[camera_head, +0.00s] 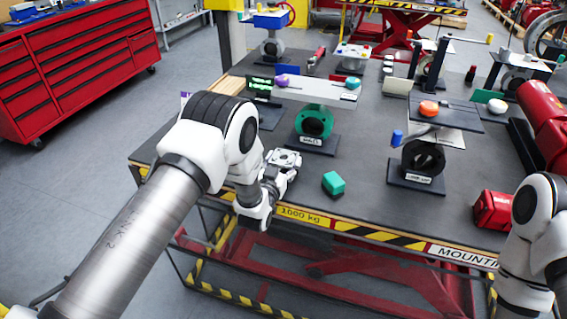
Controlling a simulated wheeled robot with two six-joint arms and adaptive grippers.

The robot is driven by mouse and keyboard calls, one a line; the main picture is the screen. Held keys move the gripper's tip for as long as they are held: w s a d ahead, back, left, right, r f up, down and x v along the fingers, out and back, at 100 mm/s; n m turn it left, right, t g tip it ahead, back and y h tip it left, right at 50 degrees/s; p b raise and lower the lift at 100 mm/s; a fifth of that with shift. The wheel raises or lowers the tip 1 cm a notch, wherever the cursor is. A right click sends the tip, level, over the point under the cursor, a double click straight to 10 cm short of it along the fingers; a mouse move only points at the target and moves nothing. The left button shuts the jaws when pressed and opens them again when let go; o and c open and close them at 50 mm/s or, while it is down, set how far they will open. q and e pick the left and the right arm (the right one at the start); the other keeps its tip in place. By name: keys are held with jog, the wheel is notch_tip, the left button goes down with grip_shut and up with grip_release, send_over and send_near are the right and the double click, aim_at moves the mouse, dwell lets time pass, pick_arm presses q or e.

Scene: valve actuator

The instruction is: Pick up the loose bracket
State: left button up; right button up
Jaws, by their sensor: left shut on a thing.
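The loose bracket (284,157), a small pale metal plate with a dark round hole, shows at the front edge of the dark-topped table. My left gripper (283,173) comes in from the left and is shut on the bracket at its near side. My gripper and wrist hide part of it, and I cannot tell whether the bracket touches the table top. Only part of my right arm shows at the right edge; its gripper is out of frame.
A green block (333,183) lies right of my left gripper. A green valve (314,121) stands behind it, and a black valve (423,157) stands further right. A red part (492,210) lies near my right arm. The lift table's striped edge (350,228) runs along the front.

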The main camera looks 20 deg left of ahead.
aim_at(283, 153)
pick_arm(q)
notch_tip(283, 153, up, 3)
jog(key=shift+r+p, duration=0.1)
jog(key=shift+p, duration=0.5)
jog(key=s+d+p, duration=0.3)
jog(key=s+p, duration=0.2)
jog(key=s, duration=1)
jog(key=shift+s+d+r, duration=0.3)
jog(key=shift+r, duration=0.1)
jog(key=shift+r, duration=0.1)
